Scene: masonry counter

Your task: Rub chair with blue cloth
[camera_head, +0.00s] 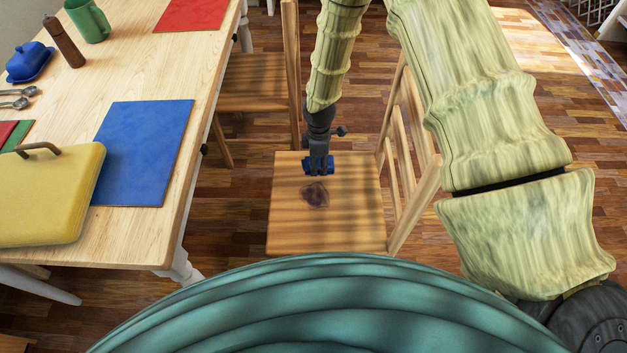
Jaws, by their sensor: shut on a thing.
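The chair (347,228) is light wood and stands beside the table with its slatted back on the right. A dark purplish stain (315,194) marks the middle of its seat. My gripper (318,167) points down over the seat, just behind the stain. It is shut on the blue cloth (329,164), a small bunched piece partly hidden by the fingers. I cannot tell whether the cloth touches the seat.
A wooden table (100,240) fills the left, bearing a blue mat (145,150), a red mat (195,14), a yellow case (50,200), a green mug (87,20), a brown bottle (63,42) and a blue butter dish (29,62). A second chair (255,80) stands behind.

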